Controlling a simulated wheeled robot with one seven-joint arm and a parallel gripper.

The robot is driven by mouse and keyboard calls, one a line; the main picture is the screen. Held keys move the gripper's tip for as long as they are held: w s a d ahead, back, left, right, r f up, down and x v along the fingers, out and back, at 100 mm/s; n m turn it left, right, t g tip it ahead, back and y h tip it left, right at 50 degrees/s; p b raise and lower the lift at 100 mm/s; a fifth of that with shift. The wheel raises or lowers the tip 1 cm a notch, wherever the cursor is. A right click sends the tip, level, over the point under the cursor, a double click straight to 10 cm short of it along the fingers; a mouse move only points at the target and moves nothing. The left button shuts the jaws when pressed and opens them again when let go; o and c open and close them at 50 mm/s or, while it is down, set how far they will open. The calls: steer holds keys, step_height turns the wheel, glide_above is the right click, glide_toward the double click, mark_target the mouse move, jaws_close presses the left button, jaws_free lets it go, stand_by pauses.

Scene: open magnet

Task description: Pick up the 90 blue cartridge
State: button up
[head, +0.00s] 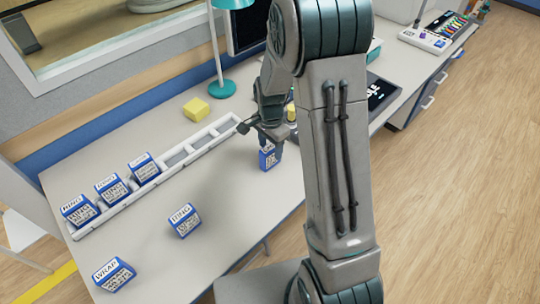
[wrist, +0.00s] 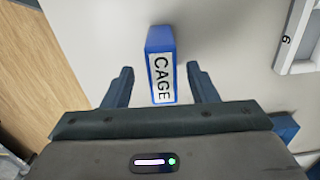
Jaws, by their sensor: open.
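A blue cartridge (head: 267,158) with a white label stands on the table under my gripper (head: 267,135). In the wrist view this blue cartridge (wrist: 160,62) shows the word CAGE on its label. My gripper (wrist: 160,72) is open, with one finger on each side of the cartridge and a gap on both sides. I cannot read a 90 on any cartridge. Other blue cartridges with white labels are a loose one (head: 184,220) mid-table, one marked WRAP (head: 114,274) near the front left, and three (head: 112,188) in the rack at the left.
The long white rack (head: 200,145) has empty slots toward its right end; its edge shows in the wrist view (wrist: 300,40). A yellow block (head: 196,110) and a teal lamp (head: 222,88) stand behind it.

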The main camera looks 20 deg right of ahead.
mark_target(270, 155)
steer(key=shift+w+f+p, duration=0.15)
steer(key=shift+f+p, duration=0.2)
steer(key=shift+f, duration=2.1)
steer(key=c, duration=1.1)
